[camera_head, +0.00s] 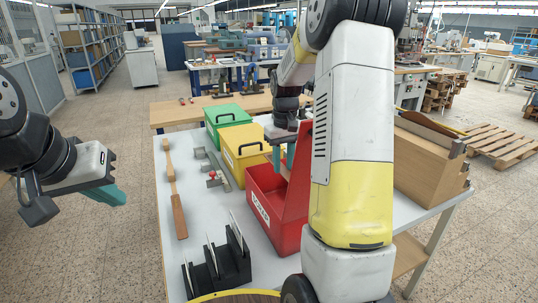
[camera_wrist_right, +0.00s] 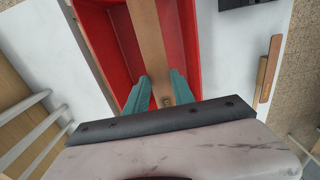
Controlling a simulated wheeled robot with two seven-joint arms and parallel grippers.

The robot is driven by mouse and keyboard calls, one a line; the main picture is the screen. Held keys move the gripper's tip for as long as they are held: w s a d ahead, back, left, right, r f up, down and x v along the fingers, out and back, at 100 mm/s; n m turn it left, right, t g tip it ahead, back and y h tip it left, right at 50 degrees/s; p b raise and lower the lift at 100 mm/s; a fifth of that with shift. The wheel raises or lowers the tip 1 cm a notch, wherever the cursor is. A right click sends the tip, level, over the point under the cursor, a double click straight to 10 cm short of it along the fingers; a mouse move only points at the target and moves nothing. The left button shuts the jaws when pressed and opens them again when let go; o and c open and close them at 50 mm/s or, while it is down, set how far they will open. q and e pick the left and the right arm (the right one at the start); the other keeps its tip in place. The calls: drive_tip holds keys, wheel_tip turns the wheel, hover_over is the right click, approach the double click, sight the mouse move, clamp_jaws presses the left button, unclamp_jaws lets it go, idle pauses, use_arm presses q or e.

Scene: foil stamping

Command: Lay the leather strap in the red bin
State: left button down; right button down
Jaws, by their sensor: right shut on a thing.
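The red bin (camera_head: 272,222) stands on the table with its lid raised on the right side and a white label on its front. My right gripper (camera_head: 284,158) is over the bin. In the right wrist view my right gripper (camera_wrist_right: 160,92) is shut on the tan leather strap (camera_wrist_right: 150,45), which extends away from the teal fingers across the bin's red interior (camera_wrist_right: 118,55). Whether the strap touches the bin floor cannot be told. My left gripper (camera_head: 112,195) is off the table's left side, seen from the side, with nothing visible in it.
A black slotted stand (camera_head: 218,268) is at the front. A wooden tool (camera_head: 174,185) lies along the left edge. A brown box (camera_head: 430,165) is at right.

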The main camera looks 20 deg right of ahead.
wheel_tip(320, 180, down, 14)
idle(0.8)
drive_tip(key=c, duration=1)
unclamp_jaws()
drive_tip(key=shift+r, duration=0.1)
wheel_tip(320, 180, up, 16)
drive_tip(key=shift+f, duration=0.1)
idle(0.5)
